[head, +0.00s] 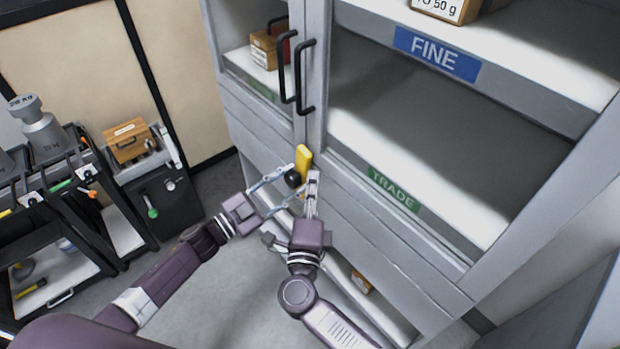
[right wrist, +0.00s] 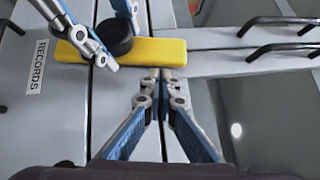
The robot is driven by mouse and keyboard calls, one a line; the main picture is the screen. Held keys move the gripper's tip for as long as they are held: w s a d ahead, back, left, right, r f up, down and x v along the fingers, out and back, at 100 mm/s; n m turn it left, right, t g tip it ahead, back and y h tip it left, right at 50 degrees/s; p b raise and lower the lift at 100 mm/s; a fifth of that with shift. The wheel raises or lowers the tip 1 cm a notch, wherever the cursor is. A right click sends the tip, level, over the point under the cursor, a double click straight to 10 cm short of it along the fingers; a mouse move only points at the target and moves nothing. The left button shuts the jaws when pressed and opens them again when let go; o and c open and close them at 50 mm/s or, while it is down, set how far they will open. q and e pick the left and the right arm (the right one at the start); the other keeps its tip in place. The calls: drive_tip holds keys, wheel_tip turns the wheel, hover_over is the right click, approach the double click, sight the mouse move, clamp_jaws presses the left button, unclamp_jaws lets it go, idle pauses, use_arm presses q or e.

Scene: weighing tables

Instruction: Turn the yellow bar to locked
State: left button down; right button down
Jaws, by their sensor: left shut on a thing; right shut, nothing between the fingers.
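The yellow bar (head: 303,158) is on the front of the grey cabinet, below the two door handles. In the right wrist view the bar (right wrist: 160,51) lies lengthwise across a cabinet seam, with a black round knob (right wrist: 115,37) on its left part. My left gripper (head: 291,184) is shut on the black knob, one finger on each side; its fingers also show in the right wrist view (right wrist: 117,31). My right gripper (right wrist: 161,73) is shut and empty, its tips close to the bar's lower edge in that view; touching or just apart, I cannot tell. In the head view my right gripper (head: 313,178) partly covers the bar's surroundings.
The black door handles (head: 304,76) stick out above the bar. A RECORDS label (right wrist: 36,67) is beside the bar. A cart (head: 110,215) with weights stands left; the floor between is clear.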

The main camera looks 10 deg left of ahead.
use_arm(q)
drive_tip(key=shift+w+a+r, duration=0.25)
drive_tip(key=shift+a, duration=0.05)
use_arm(e)
drive_tip(key=shift+w+a, duration=0.25)
drive_tip(key=shift+a, duration=0.1)
drive_tip(key=shift+r, duration=0.1)
drive_tip(key=shift+w+a+r, duration=0.15)
drive_tip(key=shift+w+a, duration=0.1)
drive_tip(key=shift+a, duration=0.05)
use_arm(q)
drive_tip(key=shift+d, duration=0.1)
use_arm(e)
drive_tip(key=shift+r, duration=0.1)
use_arm(q)
drive_tip(key=shift+r, duration=0.1)
